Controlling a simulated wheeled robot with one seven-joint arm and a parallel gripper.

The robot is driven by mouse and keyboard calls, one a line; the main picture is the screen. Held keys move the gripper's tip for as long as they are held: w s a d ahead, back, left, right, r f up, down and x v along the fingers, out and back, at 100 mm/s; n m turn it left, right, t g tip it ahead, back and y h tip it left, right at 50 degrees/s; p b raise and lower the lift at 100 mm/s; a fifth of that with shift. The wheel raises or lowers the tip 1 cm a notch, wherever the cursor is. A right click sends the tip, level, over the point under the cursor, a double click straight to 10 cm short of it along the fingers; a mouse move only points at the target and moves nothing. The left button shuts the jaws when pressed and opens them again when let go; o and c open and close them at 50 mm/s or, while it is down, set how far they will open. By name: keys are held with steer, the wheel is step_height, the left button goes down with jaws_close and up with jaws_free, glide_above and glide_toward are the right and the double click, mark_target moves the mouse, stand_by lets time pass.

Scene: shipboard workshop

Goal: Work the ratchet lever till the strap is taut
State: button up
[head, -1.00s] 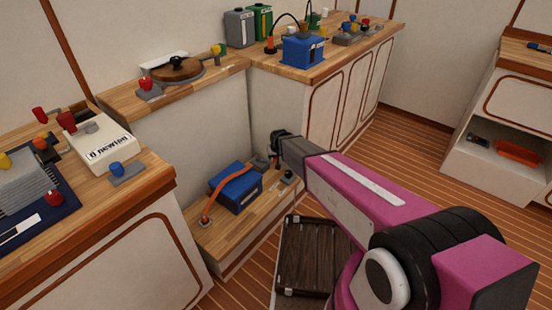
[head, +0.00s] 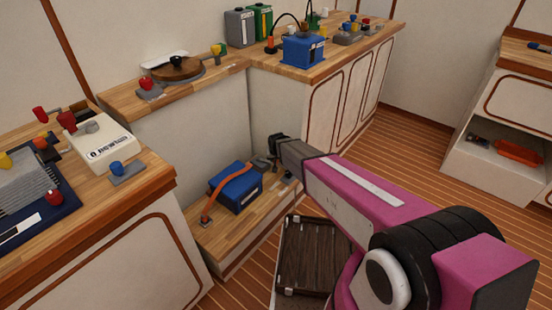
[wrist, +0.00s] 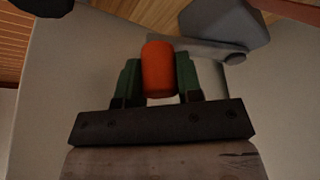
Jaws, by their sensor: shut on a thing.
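A blue box (head: 236,187) sits on the low wooden bench with an orange strap (head: 217,180) over it. The strap runs down to an anchor (head: 206,220) at the box's left. The grey ratchet (head: 262,162) is at the box's far right, partly hidden by my gripper (head: 277,152). In the wrist view, my gripper (wrist: 158,82) has its green fingers shut on the orange lever grip (wrist: 159,68). A grey lever arm (wrist: 205,52) runs right from the grip, below the grey ratchet body (wrist: 226,22). I cannot tell from these views how tight the strap is.
The low bench (head: 243,228) stands against the wall, with a shelf (head: 190,90) above it. A cabinet (head: 320,112) stands close behind my gripper. A dark slatted crate (head: 312,262) is on the floor beside my arm. A counter (head: 130,200) is at left.

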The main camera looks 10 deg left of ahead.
steer(key=shift+s+a+m+h, duration=0.15)
steer(key=shift+s+m+h, duration=0.25)
steer(key=shift+s+m, duration=0.45)
steer(key=shift+w, duration=0.15)
steer(key=o, duration=0.9)
steer(key=shift+o, duration=0.2)
steer(key=v, duration=1)
steer(key=shift+s+r, duration=0.3)
steer(key=shift+r, duration=0.05)
